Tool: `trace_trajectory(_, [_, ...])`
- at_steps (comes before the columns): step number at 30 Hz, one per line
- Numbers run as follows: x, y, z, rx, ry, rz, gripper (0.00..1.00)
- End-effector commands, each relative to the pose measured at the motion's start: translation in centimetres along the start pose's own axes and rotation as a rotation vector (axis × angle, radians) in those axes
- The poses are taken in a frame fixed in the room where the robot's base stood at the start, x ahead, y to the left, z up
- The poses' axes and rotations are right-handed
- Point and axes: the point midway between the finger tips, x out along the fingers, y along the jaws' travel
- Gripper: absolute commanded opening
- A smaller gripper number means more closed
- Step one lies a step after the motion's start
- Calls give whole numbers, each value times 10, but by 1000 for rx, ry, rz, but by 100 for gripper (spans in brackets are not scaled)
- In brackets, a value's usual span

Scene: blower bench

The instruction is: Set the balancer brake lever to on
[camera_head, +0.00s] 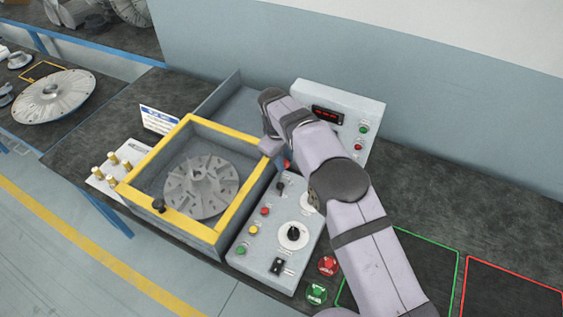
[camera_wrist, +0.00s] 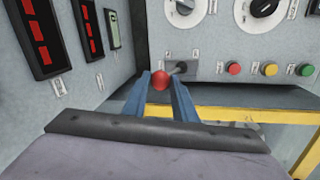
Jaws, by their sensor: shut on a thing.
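The brake lever shows in the wrist view as a short dark stem (camera_wrist: 181,68) standing out from the grey control panel, with a red ball knob (camera_wrist: 161,80) at its end. My gripper (camera_wrist: 160,85) has its blue fingers on either side of the red knob and is shut on it. In the head view the lever's dark base (camera_head: 280,188) shows on the sloping panel, below a bit of red. The small labels beside the lever are too blurred to read.
Red (camera_wrist: 233,68), yellow (camera_wrist: 270,69) and green (camera_wrist: 305,69) buttons line the panel beside the lever. A yellow-rimmed box (camera_head: 232,207) holding a grey impeller (camera_head: 200,187) stands to the left. A display unit (camera_head: 368,112) stands behind. Red and green outlined areas at right are clear.

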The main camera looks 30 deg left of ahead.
Motion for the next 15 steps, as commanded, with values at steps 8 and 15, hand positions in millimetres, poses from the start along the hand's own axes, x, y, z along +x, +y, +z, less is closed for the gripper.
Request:
trace_trajectory(8, [7,18,-1,3,7,18,0])
trace_trajectory(15, [8,20,-2,4,7,18,0])
